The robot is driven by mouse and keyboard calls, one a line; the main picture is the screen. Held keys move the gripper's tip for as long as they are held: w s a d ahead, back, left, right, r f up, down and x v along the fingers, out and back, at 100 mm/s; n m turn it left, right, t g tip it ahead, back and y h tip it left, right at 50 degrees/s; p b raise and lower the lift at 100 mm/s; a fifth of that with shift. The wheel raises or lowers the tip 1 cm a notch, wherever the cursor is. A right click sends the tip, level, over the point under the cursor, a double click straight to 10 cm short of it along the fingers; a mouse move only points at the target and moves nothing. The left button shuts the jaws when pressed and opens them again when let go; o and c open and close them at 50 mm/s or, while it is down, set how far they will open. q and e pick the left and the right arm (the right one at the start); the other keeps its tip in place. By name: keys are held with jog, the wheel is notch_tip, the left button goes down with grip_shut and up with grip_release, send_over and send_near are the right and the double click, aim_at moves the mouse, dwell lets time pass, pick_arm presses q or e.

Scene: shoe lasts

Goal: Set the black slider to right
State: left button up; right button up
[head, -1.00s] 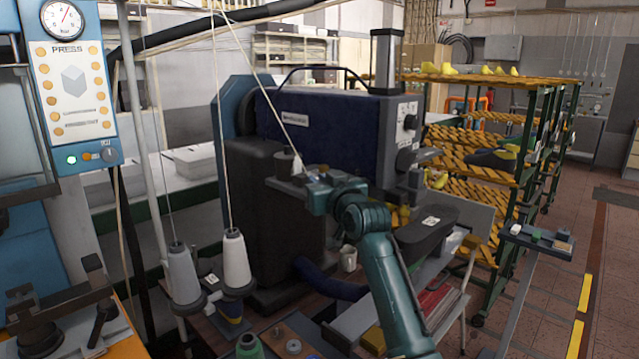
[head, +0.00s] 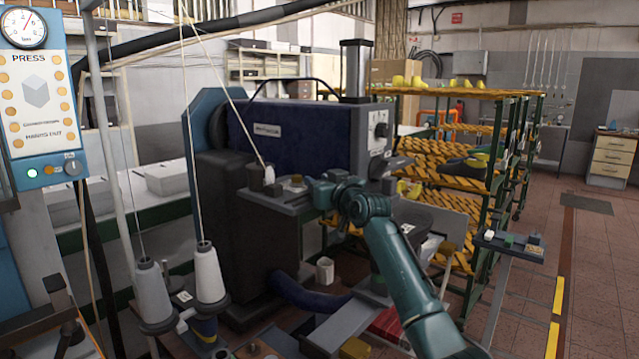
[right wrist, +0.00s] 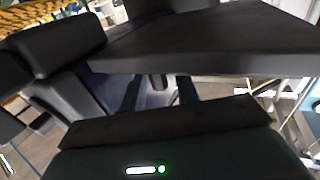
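I cannot make out a black slider for certain in either view. The dark blue machine (head: 310,135) stands in the middle of the head view, with a grey shelf (head: 283,205) on its front carrying small parts. My right gripper (head: 312,192) is at the right end of this shelf, in front of the machine. Whether it touches anything is unclear. In the right wrist view, two dark fingers (right wrist: 160,92) stand apart with a gap between them, and a dark slab (right wrist: 215,45) hides their far ends. My left gripper is in neither view.
A press panel (head: 38,95) with a gauge is at the left. Two thread cones (head: 208,272) stand in front of the machine. A shoe-last rack (head: 450,143) is behind at the right, and a small stand (head: 510,244) holds little coloured blocks.

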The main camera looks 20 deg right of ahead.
jog(key=shift+o, duration=0.3)
jog(key=shift+s, duration=0.1)
jog(key=s+d+b, duration=0.2)
jog(key=s, duration=1)
jog(key=shift+s+d+b, duration=0.25)
jog(key=shift+s+b, duration=0.15)
